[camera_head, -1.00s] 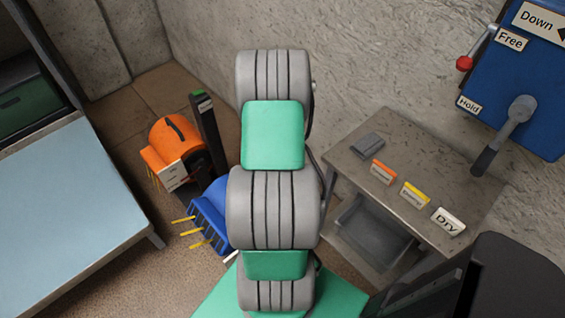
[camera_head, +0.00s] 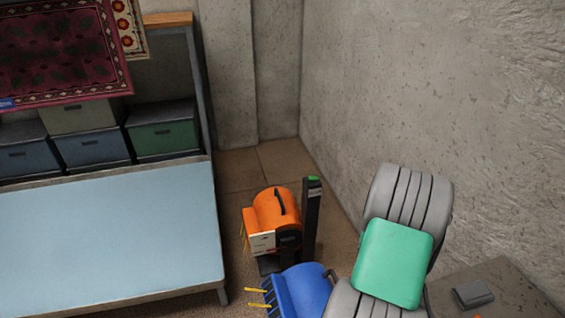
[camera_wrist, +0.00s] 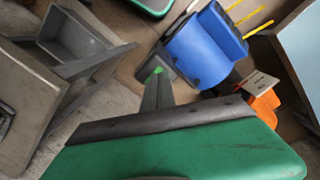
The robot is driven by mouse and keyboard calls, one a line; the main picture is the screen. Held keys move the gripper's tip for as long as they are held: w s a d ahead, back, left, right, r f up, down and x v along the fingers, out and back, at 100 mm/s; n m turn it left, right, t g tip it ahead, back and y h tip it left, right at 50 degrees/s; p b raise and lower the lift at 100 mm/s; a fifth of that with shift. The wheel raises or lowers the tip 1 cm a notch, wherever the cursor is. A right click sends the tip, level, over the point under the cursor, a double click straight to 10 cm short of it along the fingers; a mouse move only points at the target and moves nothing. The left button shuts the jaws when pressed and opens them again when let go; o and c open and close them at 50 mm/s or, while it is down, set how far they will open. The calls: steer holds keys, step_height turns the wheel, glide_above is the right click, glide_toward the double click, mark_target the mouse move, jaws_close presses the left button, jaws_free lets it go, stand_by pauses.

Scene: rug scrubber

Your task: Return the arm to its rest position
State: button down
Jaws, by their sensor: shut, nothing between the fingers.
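My gripper (camera_wrist: 156,80) is in the wrist view, with its narrow dark fingers together and nothing between them. Behind it, my green and dark hand fills the bottom of that view. The fingers point towards the floor area near the blue machine, apart from it. In the head view, my grey and green arm (camera_head: 393,262) rises from the lower edge at the right and leans right near the wall. My gripper is not seen in the head view.
An orange machine (camera_head: 276,213), a dark post (camera_head: 311,220) and a blue machine (camera_head: 303,291) stand by the wall, left of my arm. A pale blue table (camera_head: 100,240) is at left. A grey side table (camera_head: 510,285) is at lower right. Boxes and hanging rugs are behind.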

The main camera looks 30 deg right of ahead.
steer(key=s+a+r+g+y, duration=0.25)
steer(key=s+a, duration=0.45)
steer(key=a, duration=0.6)
steer(key=w+a+r+n+t+h, duration=0.1)
steer(key=w+a+r+n+t, duration=0.2)
steer(key=a+r, duration=0.7)
steer(key=w+a+r+n+t+h, duration=0.2)
steer(key=w+a+r+n, duration=0.4)
steer(key=a+r, duration=0.4)
steer(key=shift+w+a+r+n+t, duration=0.25)
steer(key=shift+w+a+t, duration=0.55)
steer(key=shift+a, duration=0.4)
